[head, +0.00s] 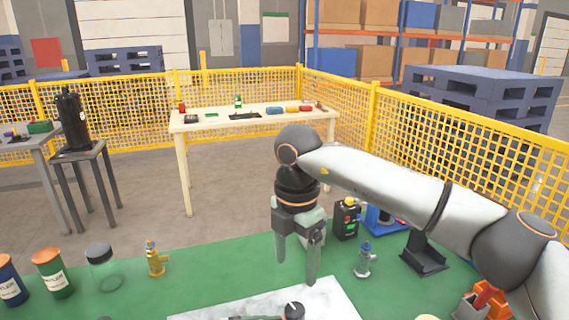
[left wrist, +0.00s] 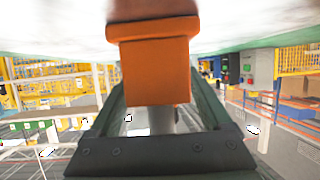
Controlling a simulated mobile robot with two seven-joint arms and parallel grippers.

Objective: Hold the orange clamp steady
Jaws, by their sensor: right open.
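In the left wrist view an orange block, which I take to be the orange clamp (left wrist: 155,70), sits between the fingers of my left gripper (left wrist: 157,85). The fingers meet its two sides, so the gripper looks shut on it. Its far end is hidden. In the head view, my left gripper cannot be clearly made out. My right gripper (head: 297,268) points down with its fingers apart and empty, above the green bench top (head: 215,275), close to the back edge of a pale marbled slab (head: 235,306).
A brass fitting (head: 154,260), a glass jar (head: 103,270) and canisters (head: 52,274) stand left on the bench. A grey fitting (head: 364,260), a black button box (head: 347,221) and a black stand (head: 424,257) are right of my right gripper. Yellow fencing (head: 110,110) stands behind.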

